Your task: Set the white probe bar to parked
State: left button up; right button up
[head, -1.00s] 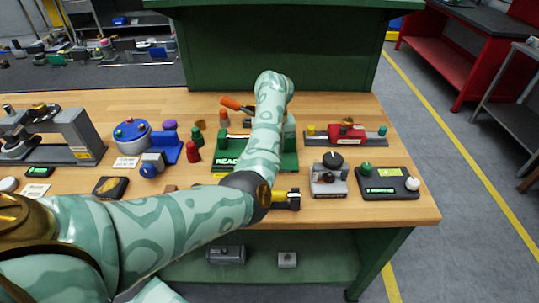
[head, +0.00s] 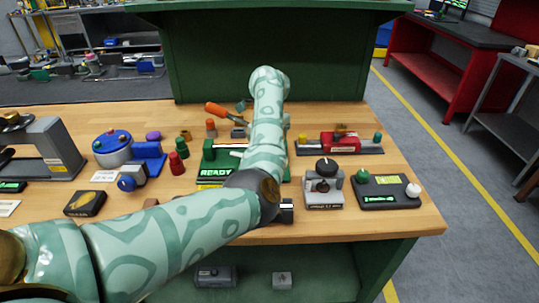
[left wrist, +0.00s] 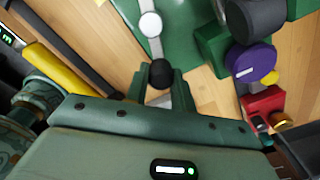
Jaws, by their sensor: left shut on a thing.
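In the left wrist view a white bar, which I take as the white probe bar (left wrist: 156,47), runs from a white round cap (left wrist: 150,23) to a black ball knob (left wrist: 160,72). It lies over a green base. My left gripper (left wrist: 160,82) is shut on the knob end, with one green finger on each side. In the head view the green station (head: 212,172) shows a lit READY sign. My left forearm covers its right part, hiding the gripper and most of the bar. My right gripper is not in view.
A grey device with a black knob (head: 326,168) and a black panel (head: 385,190) are at the right. The bench front edge is close.

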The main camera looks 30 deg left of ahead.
pick_arm(q)
jog(key=shift+w+r, duration=0.1)
dwell(0.3)
jog(key=o, duration=1)
notch_tip(320, 180, up, 16)
jog(key=p, duration=0.5)
jog(key=shift+r+p, duration=0.1)
jog(key=shift+p, duration=0.2)
